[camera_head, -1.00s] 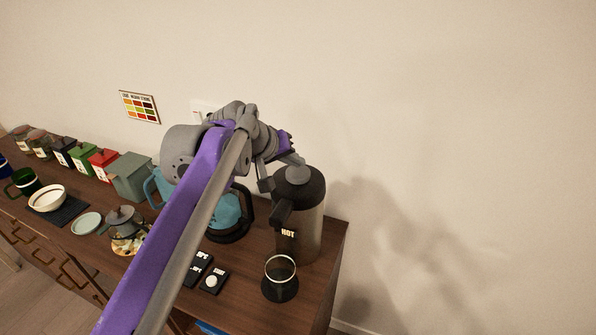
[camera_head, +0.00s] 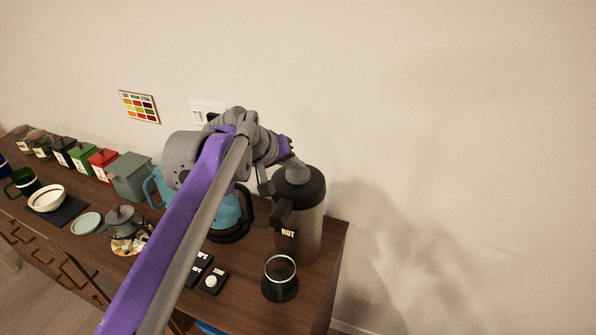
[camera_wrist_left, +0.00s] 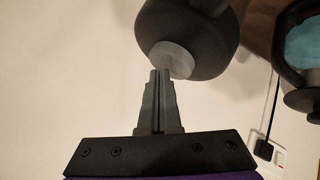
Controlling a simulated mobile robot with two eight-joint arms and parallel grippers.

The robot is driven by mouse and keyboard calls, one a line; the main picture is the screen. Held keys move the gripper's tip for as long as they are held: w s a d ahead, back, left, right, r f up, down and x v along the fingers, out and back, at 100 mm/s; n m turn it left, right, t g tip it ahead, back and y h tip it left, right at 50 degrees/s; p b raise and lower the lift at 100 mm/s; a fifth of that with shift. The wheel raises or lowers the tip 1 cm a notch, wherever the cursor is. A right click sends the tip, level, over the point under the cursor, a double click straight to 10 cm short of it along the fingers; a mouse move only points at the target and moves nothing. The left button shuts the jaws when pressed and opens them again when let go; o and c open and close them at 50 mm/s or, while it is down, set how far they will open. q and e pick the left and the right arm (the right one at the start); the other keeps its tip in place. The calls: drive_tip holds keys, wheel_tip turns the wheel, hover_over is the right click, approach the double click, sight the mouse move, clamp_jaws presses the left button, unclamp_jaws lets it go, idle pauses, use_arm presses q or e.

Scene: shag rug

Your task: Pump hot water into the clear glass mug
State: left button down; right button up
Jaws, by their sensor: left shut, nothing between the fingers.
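The dark pump dispenser (camera_head: 312,222), marked HOT, stands upright near the right end of the counter. Its light grey pump button (camera_head: 298,171) is on top and also shows in the left wrist view (camera_wrist_left: 172,58). The clear glass mug (camera_head: 280,268) stands on a dark round coaster in front of the dispenser, below its spout. My left gripper (camera_head: 287,161) is shut and empty beside the button, at the top of the dispenser. In the left wrist view its fingertips (camera_wrist_left: 160,73) overlap the button's edge; whether they touch it is unclear. My right gripper is out of view.
A blue kettle (camera_head: 230,212) stands left of the dispenser, partly behind my arm. A small scale-like device with a white knob (camera_head: 211,281) lies left of the mug. The wall is close behind.

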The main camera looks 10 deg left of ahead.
sight(295, 175)
use_arm(q)
drive_tip(key=shift+f, duration=0.7)
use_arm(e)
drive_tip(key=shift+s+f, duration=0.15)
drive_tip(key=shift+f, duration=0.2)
use_arm(q)
drive_tip(key=shift+r, duration=0.15)
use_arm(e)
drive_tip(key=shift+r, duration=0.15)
use_arm(q)
drive_tip(key=shift+r+p, duration=0.55)
drive_tip(key=shift+r, duration=0.65)
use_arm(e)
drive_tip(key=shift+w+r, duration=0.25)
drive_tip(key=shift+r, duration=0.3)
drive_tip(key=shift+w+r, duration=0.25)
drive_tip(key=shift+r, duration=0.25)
use_arm(q)
drive_tip(key=shift+r, duration=0.4)
drive_tip(key=shift+w+r+p, duration=0.1)
drive_tip(key=shift+r+p, duration=1.35)
drive_tip(key=shift+r, duration=0.75)
drive_tip(key=shift+f, duration=0.1)
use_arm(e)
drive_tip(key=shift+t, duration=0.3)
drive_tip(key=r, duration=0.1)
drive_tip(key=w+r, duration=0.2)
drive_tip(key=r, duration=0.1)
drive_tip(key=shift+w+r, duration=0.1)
